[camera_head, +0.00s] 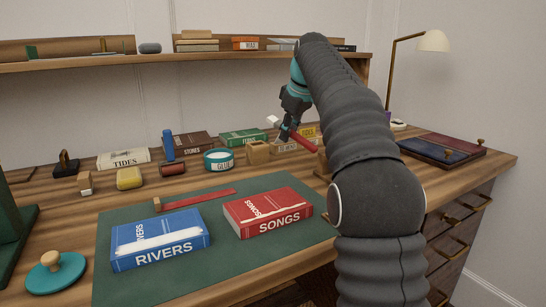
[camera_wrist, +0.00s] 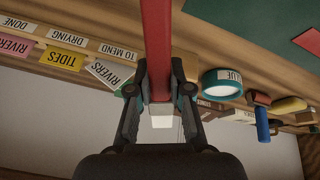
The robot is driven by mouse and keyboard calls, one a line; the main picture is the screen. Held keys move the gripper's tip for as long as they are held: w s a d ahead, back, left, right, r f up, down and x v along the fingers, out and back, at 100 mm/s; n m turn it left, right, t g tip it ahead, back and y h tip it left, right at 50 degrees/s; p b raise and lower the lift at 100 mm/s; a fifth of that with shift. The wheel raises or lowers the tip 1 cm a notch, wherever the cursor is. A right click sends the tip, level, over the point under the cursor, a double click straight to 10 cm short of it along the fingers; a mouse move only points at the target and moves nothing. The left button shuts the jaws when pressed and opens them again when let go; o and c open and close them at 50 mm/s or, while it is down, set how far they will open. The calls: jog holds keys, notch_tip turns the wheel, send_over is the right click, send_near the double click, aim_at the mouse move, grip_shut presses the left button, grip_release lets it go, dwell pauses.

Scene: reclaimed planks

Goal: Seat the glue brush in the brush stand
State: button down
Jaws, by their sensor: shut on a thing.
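The glue brush has a red handle (camera_head: 304,143) and a white end (camera_head: 272,121). My gripper (camera_head: 287,131) is shut on it above the back right of the desk. The brush is tilted, white end up and left, handle down and right. In the wrist view the red handle (camera_wrist: 157,40) runs from the top edge into the jaws (camera_wrist: 160,88), with the white end (camera_wrist: 162,121) inside, near the palm. A small wooden block (camera_head: 258,153), possibly the brush stand, stands on the desk left of my gripper, apart from the brush. Its opening is not clear.
A teal-rimmed glue pot (camera_head: 218,159) stands left of the block. Label cards (camera_head: 287,147) stand behind, partly hidden by my gripper. The RIVERS book (camera_head: 160,240), SONGS book (camera_head: 268,211) and a red strip (camera_head: 200,199) lie on the green mat (camera_head: 225,258). A shelf (camera_head: 130,60) runs above.

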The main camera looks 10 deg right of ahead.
jog(key=a, duration=0.1)
jog(key=a+f, duration=0.1)
jog(key=w+a+f, duration=0.1)
jog(key=shift+a+f+b, duration=0.25)
jog(key=shift+a+b, duration=0.15)
jog(key=shift+f+b, duration=0.4)
jog(key=shift+f, duration=1.35)
jog(key=shift+f, duration=0.15)
jog(key=c, duration=1.1)
grip_release()
jog(key=shift+f+b, duration=0.15)
jog(key=shift+b, duration=0.3)
